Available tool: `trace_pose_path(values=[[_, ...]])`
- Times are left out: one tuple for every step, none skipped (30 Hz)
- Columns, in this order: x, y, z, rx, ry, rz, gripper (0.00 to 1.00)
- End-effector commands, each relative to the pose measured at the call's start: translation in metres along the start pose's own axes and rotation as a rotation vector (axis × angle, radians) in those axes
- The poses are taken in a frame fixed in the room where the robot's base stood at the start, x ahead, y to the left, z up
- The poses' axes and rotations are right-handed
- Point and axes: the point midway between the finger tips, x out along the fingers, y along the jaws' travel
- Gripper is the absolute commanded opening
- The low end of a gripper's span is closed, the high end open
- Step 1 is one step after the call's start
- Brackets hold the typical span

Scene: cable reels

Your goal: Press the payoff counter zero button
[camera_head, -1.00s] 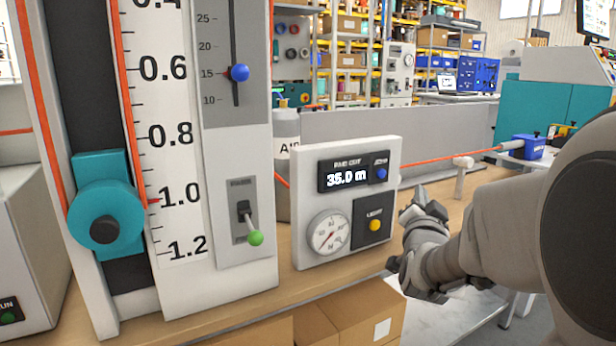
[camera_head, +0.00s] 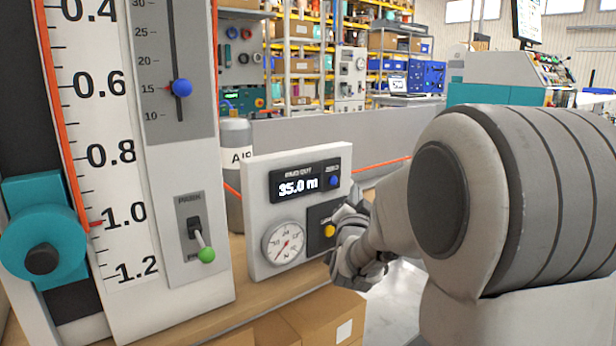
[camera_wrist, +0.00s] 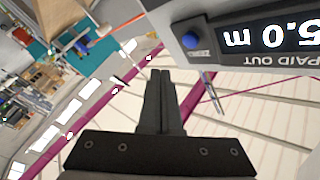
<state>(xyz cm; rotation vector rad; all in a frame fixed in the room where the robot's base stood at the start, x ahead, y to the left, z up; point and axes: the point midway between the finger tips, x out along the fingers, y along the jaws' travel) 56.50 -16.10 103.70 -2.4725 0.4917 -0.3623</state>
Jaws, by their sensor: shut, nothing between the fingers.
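The payoff counter (camera_head: 298,184) is a black display reading "35.0 m" at the top of a pale grey panel. Its blue zero button (camera_head: 333,181) sits at the display's right end. In the wrist view the blue button (camera_wrist: 191,40) shows at upper middle, beside the upside-down counter display (camera_wrist: 265,38). My gripper (camera_head: 356,200) is in front of the panel's right side, just below and right of the blue button. In the wrist view my gripper (camera_wrist: 160,75) has its fingers together and empty, tips apart from the button.
Below the counter are a pressure gauge (camera_head: 284,244) and a yellow button (camera_head: 328,231), partly beside my gripper. A green-tipped lever (camera_head: 206,254) and a blue-knobbed slider (camera_head: 181,87) stand left. An orange cable (camera_head: 385,164) runs behind the panel.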

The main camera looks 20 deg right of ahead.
Motion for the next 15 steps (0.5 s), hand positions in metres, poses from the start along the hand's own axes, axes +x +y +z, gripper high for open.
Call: trace_pose_path(values=[[0.005,-0.006,0.003,0.001,-0.004,-0.001,0.00],[0.008,-0.007,0.005,0.001,-0.004,0.000,0.00],[0.012,-0.010,0.008,0.000,-0.002,0.000,0.00],[0.014,-0.010,0.012,0.000,-0.001,0.000,0.00],[0.016,-0.011,0.013,0.001,0.000,-0.001,0.00],[0.019,-0.013,0.016,0.000,-0.001,-0.001,0.00],[0.021,-0.015,0.017,0.000,-0.001,-0.001,0.00],[0.022,-0.016,0.018,0.000,0.000,-0.001,0.00],[0.024,-0.017,0.019,0.000,0.000,-0.001,0.00],[0.025,-0.018,0.020,0.000,0.000,0.000,0.00],[0.026,-0.019,0.021,0.000,0.000,0.000,0.00],[0.027,-0.020,0.021,0.000,0.000,0.000,0.00],[0.028,-0.020,0.021,0.000,0.000,0.000,0.00],[0.028,-0.021,0.022,0.000,0.000,0.000,0.00],[0.029,-0.021,0.022,0.000,0.000,0.000,0.00]])
